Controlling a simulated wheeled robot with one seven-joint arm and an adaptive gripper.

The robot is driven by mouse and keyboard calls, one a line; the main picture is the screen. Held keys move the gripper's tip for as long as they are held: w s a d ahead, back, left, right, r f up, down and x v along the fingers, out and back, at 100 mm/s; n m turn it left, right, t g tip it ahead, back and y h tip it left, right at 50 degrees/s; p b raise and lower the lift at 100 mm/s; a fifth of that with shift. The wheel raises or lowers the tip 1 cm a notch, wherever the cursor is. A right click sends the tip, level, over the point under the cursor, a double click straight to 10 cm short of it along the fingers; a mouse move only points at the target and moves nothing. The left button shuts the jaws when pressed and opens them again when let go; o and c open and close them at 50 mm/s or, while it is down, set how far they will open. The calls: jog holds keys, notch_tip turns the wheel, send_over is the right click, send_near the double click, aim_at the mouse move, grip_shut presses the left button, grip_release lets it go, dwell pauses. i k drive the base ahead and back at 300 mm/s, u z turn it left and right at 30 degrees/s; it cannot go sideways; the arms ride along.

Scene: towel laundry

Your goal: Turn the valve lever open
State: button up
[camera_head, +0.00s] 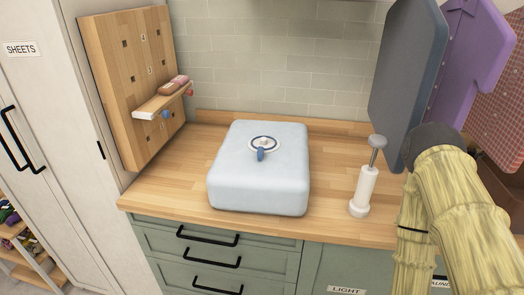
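A pale blue, puffed-up block with rounded edges (240,185) lies on the wooden counter. A round white valve with a dark ring (263,143) sits on its top. The blue valve lever (261,155) points from the valve toward the front edge of the counter. My gripper is not in view. Part of my arm, with a yellow wood-like surface, shows at the lower right, apart from the block and the valve.
A white hand pump with a grey handle (364,185) stands upright right of the block. A wooden pegboard (125,75) with a small shelf leans at the left. Grey and purple (470,60) garment-shaped panels hang at the right. Counter left of the block is clear.

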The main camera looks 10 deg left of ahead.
aim_at(260, 150)
jog(key=z, duration=1.15)
jog(key=k, duration=0.5)
jog(key=u, duration=1.7)
